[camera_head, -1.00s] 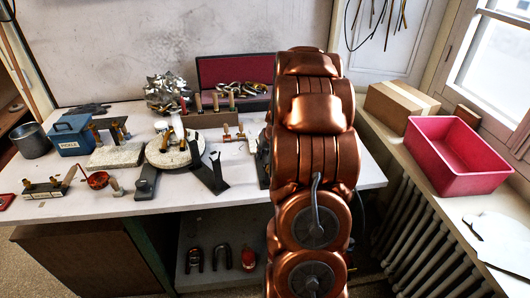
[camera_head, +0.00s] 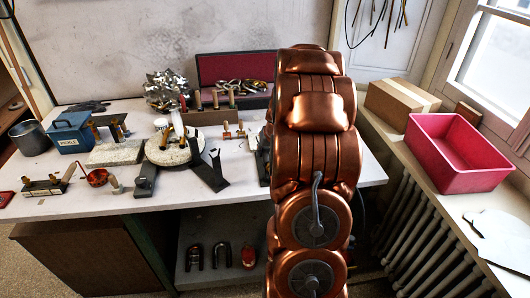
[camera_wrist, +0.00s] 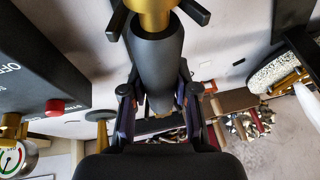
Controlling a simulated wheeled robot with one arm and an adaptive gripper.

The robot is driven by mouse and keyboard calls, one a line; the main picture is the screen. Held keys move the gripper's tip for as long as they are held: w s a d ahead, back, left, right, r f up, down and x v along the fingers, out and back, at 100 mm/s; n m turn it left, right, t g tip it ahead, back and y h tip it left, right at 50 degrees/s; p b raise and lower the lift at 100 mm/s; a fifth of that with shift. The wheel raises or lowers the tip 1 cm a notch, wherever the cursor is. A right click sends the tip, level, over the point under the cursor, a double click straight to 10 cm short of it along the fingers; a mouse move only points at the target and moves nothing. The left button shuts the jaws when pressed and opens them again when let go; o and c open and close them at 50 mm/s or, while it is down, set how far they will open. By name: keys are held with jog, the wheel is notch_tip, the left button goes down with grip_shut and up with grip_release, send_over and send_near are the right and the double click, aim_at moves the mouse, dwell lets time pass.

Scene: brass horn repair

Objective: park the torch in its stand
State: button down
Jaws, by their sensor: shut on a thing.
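The torch (camera_wrist: 158,65) is a dark grey cylinder with a brass part at the picture's top edge. In the wrist view my gripper (camera_wrist: 157,98) is shut around its grey body. My copper-coloured arm hides the gripper and torch in the head view. A dark forked piece (camera_head: 212,172), which looks like the torch stand, is on the bench just left of my arm. A dark upright piece at the wrist view's upper right (camera_wrist: 290,22) may be the same stand. I see a gap between it and the torch there.
A dark box marked OFF (camera_wrist: 38,62) with a red button is close left of the torch. A round soldering board (camera_head: 166,150), a blue pickle box (camera_head: 72,140) and a red-lined case (camera_head: 205,70) crowd the bench. A pink bin (camera_head: 455,180) sits on the sill.

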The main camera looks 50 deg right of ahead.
jog(key=c, duration=0.8)
grip_release()
jog(key=shift+o, duration=0.4)
jog(key=o, duration=0.4)
jog(key=shift+r+p, duration=1.15)
jog(key=shift+r, duration=2.85)
